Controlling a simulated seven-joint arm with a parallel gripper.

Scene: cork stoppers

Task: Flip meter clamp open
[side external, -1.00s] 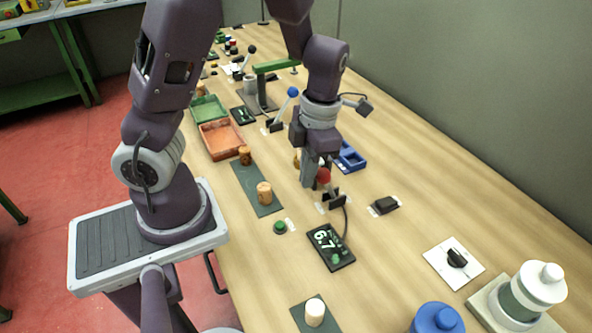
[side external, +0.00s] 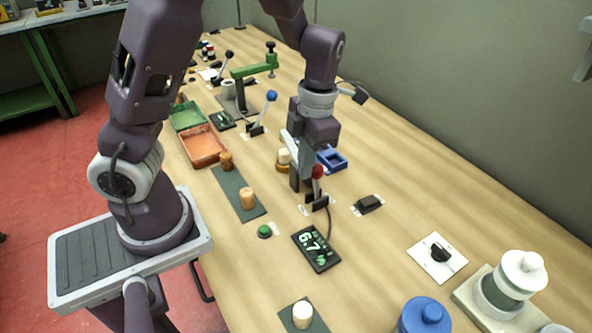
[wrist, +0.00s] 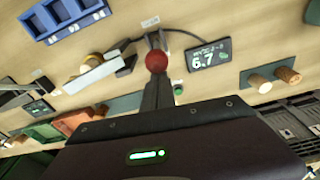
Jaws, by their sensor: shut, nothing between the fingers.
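The meter clamp (side external: 318,203) is a small black base with a lever topped by a red knob (side external: 317,171). The lever stands roughly upright in the side view. In the wrist view the red knob (wrist: 156,61) is just beyond my fingertips, and the clamp base (wrist: 155,38) is partly hidden behind it. My gripper (side external: 302,182) is shut and empty, pointing down right beside the knob; I cannot tell whether they touch. The black meter (side external: 316,248) lies in front of the clamp with a cable to it. Its display (wrist: 208,54) reads 6.7.
A blue tray (side external: 331,159) and a cork in a round holder (side external: 284,163) are close behind my gripper. A dark block (side external: 368,204) lies to the right, a green button (side external: 265,231) to the left. A blue-knobbed lever (side external: 271,96) stands farther back.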

